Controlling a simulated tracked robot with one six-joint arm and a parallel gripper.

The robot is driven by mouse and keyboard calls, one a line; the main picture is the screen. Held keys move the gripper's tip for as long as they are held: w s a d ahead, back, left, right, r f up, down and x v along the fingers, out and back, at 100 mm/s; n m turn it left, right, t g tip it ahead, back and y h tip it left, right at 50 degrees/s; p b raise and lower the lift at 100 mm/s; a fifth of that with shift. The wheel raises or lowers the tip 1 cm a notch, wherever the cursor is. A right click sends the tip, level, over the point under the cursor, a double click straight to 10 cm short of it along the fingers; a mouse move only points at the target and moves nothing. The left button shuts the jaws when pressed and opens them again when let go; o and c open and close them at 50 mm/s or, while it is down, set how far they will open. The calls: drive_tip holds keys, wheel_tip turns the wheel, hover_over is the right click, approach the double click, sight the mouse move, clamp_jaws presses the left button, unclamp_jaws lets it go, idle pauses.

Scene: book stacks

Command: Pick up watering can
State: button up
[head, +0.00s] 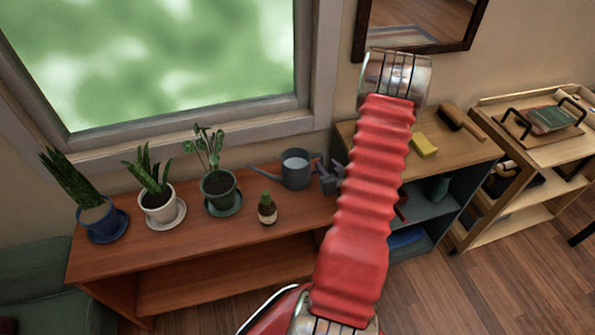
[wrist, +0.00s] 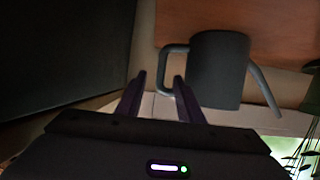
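The watering can (head: 296,172) is dark grey and stands upright on the wooden shelf below the window in the head view. Its spout points left and its handle is on the right. My gripper (head: 332,178) is just right of the can, partly behind my red arm. In the wrist view the can (wrist: 219,72) fills the upper middle, its handle on the left. My gripper (wrist: 159,79) is open there, with the handle appearing between its fingertips. I cannot tell whether they touch it.
A yellow sponge (head: 424,146) lies on the cabinet at right.

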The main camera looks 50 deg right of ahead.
sight(323, 161)
drive_tip(key=shift+x, duration=2.6)
clamp_jaws()
drive_tip(key=shift+r, duration=0.15)
